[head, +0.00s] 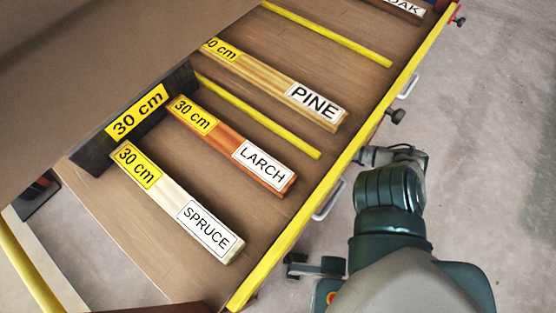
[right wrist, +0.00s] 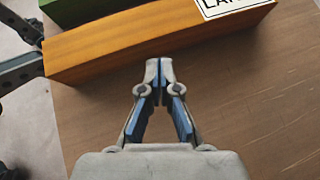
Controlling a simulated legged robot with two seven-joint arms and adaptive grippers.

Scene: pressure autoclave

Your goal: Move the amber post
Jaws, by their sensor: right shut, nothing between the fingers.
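An amber-orange post (right wrist: 140,42) lies across the top of the right wrist view, with a white label at its right end that starts with "LA" and is cut off. In the head view, an orange-brown post (head: 231,145) reads "30 cm" and "LARCH"; it appears to be the same post. My right gripper (right wrist: 159,64) is shut and empty, its tips just short of the amber post's near side; I cannot tell whether they touch it. In the head view my right arm (head: 388,196) reaches in from the lower right. My left gripper is not identifiable.
Pale spruce (head: 178,202) and pine (head: 274,83) posts lie on either side of the larch post. A dark block (head: 95,152) stands by their far ends. Yellow strips (head: 258,116) divide the table (head: 120,215). A green post (right wrist: 78,10) lies behind the amber one.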

